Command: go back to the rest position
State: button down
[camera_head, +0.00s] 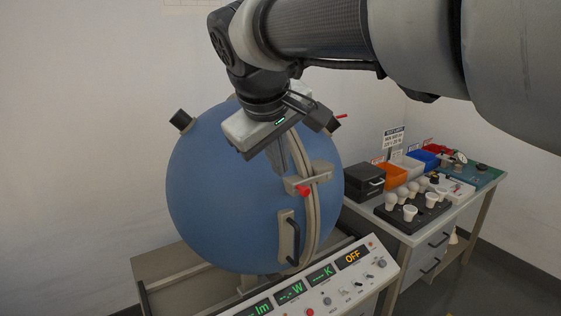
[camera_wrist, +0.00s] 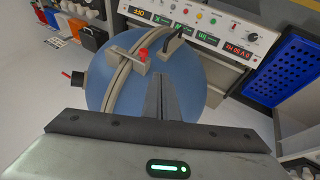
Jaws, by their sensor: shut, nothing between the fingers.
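My gripper (camera_head: 277,158) is in front of and above the large blue sphere (camera_head: 215,200) in the head view. In the wrist view my gripper's fingers (camera_wrist: 164,80) are together with nothing between them, pointing over the blue sphere (camera_wrist: 190,85). The sphere is closed along a tan seam band with a red-handled latch (camera_head: 303,190) and a black handle (camera_head: 293,237). I cannot tell the exact gap between the fingertips and the sphere.
A control panel (camera_head: 318,285) stands in front of the sphere, with a display reading OFF. At the right, a bench (camera_head: 405,235) holds a rack of white bulbs (camera_head: 411,210), a black box (camera_head: 364,180) and coloured bins (camera_head: 397,175). A blue perforated panel (camera_wrist: 280,70) shows in the wrist view.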

jog(key=shift+d, duration=0.1)
jog(key=s+d+f+m+p, duration=0.2)
jog(key=s+d+f+m, duration=0.2)
jog(key=s+d, duration=0.3)
jog(key=s+d+f+m+g+y+p, duration=0.1)
jog(key=s+d+f+m+p, duration=0.1)
jog(key=s+d+f+m, duration=0.2)
jog(key=s+d, duration=0.3)
jog(key=s, duration=0.3)
jog(key=shift+s+f, duration=0.25)
jog(key=shift+f, duration=0.15)
